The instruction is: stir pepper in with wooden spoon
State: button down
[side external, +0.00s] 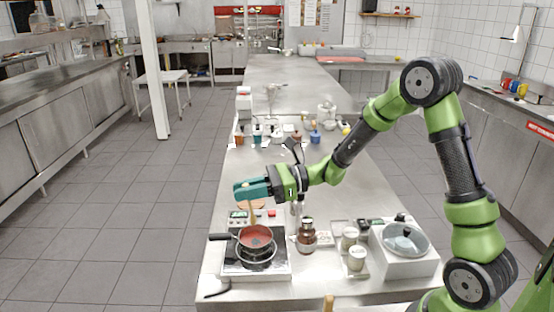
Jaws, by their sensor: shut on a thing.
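My gripper (248,189), with teal fingers, is above the pan and shut on the wooden spoon (248,216). The spoon's pale handle runs down from the fingers toward the pan (256,237). The pan has a reddish inside and a dark handle pointing left. It sits over the black cooktop (240,266). The spoon's lower end is too small to make out, so I cannot tell whether it touches the contents. I cannot make out any pepper in the pan.
Right of the cooktop stand a brown jar (306,238), pale lidded jars (356,258) and a white unit with a lidded pot (405,240). A small device with a display (238,218) is behind the pan. Several small containers stand farther back on the steel counter (300,94).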

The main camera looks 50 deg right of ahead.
notch_tip(320, 180, down, 6)
jog(key=shift+f, duration=0.2)
dwell(0.7)
jog(key=shift+s, duration=0.1)
